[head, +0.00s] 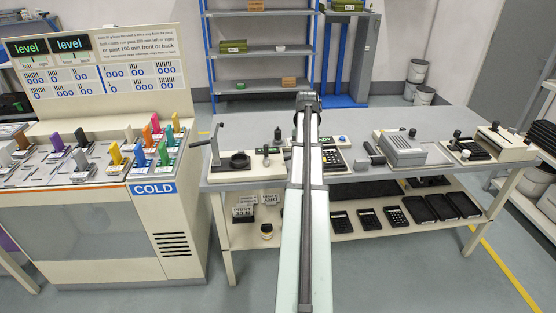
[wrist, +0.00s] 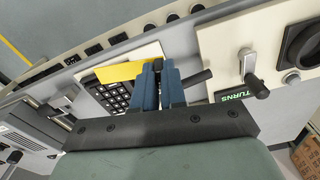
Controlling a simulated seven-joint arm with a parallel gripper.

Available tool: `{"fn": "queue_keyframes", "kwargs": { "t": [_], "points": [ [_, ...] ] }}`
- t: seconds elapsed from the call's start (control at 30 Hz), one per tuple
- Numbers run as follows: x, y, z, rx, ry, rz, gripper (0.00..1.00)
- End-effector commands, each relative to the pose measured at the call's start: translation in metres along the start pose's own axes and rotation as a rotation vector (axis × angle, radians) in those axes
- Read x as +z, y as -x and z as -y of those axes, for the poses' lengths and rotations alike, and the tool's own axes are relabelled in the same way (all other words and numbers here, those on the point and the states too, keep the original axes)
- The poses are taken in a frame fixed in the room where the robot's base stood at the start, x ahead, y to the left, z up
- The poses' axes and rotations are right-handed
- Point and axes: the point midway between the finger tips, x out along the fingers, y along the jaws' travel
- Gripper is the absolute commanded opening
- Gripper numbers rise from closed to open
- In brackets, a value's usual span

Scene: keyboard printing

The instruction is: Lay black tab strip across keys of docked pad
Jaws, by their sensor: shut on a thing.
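My gripper (wrist: 161,68) shows in the wrist view, its two blue fingers shut on a small black piece (wrist: 158,65). A yellow strip (wrist: 118,72) reaches left from the fingers; the black piece appears to be its tab, though the join is hidden. The strip shows along the edge of the docked pad (wrist: 116,97), which has black keys and sits on a pale base. I cannot tell whether the strip touches the pad. In the head view the pad (head: 333,158) lies just right of my arm, which hides my gripper and the strip.
A dark rod (wrist: 194,79) sticks out right of the fingers. A crank fixture (head: 238,160) stands on the bench left of my arm; a grey box device (head: 403,146) stands to the right. Several spare pads (head: 370,219) and dark trays (head: 443,207) lie on the lower shelf.

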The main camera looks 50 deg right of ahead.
Motion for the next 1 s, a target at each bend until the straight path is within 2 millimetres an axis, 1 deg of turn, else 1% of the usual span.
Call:
{"fn": "queue_keyframes", "kwargs": {
  "t": [0.03, 0.1, 0.2, 0.27, 0.3, 0.4, 0.5, 0.6, 0.8, 1.0],
  "points": [
    [-0.012, 0.003, -0.018, 0.001, -0.02, 0.0, 0.0],
    [-0.022, 0.006, -0.039, 0.002, -0.04, 0.0, 0.0],
    [-0.039, 0.012, -0.064, 0.003, -0.054, 0.001, 0.0],
    [-0.052, 0.015, -0.074, 0.003, -0.052, 0.002, 0.0],
    [-0.06, 0.018, -0.075, 0.002, -0.042, 0.004, 0.0],
    [-0.076, 0.021, -0.075, 0.002, -0.012, 0.008, 0.0],
    [-0.09, 0.023, -0.076, 0.001, 0.021, 0.013, 0.0],
    [-0.099, 0.025, -0.077, 0.0, 0.07, 0.021, 0.0],
    [-0.094, 0.025, -0.076, -0.003, 0.163, 0.032, 0.0],
    [-0.094, 0.021, -0.076, -0.003, 0.182, 0.032, 0.0]
  ]
}}
